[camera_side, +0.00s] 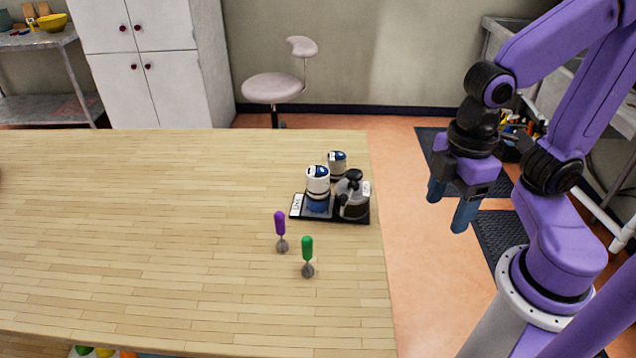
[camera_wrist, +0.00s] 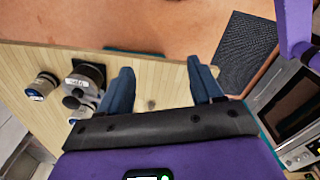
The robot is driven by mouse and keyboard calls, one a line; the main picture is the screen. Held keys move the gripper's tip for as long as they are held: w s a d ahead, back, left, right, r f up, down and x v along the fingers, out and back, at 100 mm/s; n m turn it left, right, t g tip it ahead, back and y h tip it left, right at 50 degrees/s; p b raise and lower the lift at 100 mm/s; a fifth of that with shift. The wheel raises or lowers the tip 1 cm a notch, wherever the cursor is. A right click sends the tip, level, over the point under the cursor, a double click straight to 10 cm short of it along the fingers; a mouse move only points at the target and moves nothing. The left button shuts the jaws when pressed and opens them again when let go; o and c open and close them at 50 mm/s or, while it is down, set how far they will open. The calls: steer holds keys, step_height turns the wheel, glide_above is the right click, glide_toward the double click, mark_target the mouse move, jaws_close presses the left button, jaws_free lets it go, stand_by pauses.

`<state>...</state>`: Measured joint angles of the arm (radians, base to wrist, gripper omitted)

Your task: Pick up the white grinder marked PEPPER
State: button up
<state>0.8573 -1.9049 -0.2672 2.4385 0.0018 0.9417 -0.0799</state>
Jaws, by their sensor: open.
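Two white grinders with blue parts show in the side view near the table's right edge. The nearer grinder (camera_side: 318,188) stands upright on a small black tray (camera_side: 335,220). The farther grinder (camera_side: 337,160) stands behind the tray and is partly hidden. Their lettering is too small to read, so I cannot tell which says PEPPER. One grinder (camera_wrist: 42,86) shows at the left of the wrist view, with the tray (camera_wrist: 97,72) to its right. My gripper (camera_side: 451,211) is open and empty, to the right of the table and apart from both grinders. Its fingers (camera_wrist: 158,88) also show in the wrist view.
A dark glass jug (camera_side: 353,198) stands on the tray beside the nearer grinder. A purple-handled tool (camera_side: 280,228) and a green-handled tool (camera_side: 307,252) are in front of the tray. The table's left part (camera_side: 130,230) is clear. A stool (camera_side: 275,88) stands behind the table.

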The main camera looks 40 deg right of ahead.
steer(key=w+a+r+n, duration=0.1)
steer(key=w+a+r, duration=0.15)
steer(key=w, duration=0.55)
steer(key=w+a+r+n, duration=0.1)
steer(key=w+a+r, duration=0.15)
steer(key=w, duration=0.55)
step_height(320, 180, up, 2)
steer(key=n, duration=0.2)
glide_above(318, 170)
steer(key=f, duration=1)
steer(key=shift+d+f, duration=0.2)
steer(key=shift+d, duration=0.15)
steer(key=shift+a+f, duration=0.15)
steer(key=shift+f, duration=1.45)
steer(key=shift+a+f, duration=0.15)
steer(key=shift+f, duration=1.45)
steer(key=c, duration=1.2)
steer(key=shift+o, duration=0.2)
steer(key=shift+r, duration=0.15)
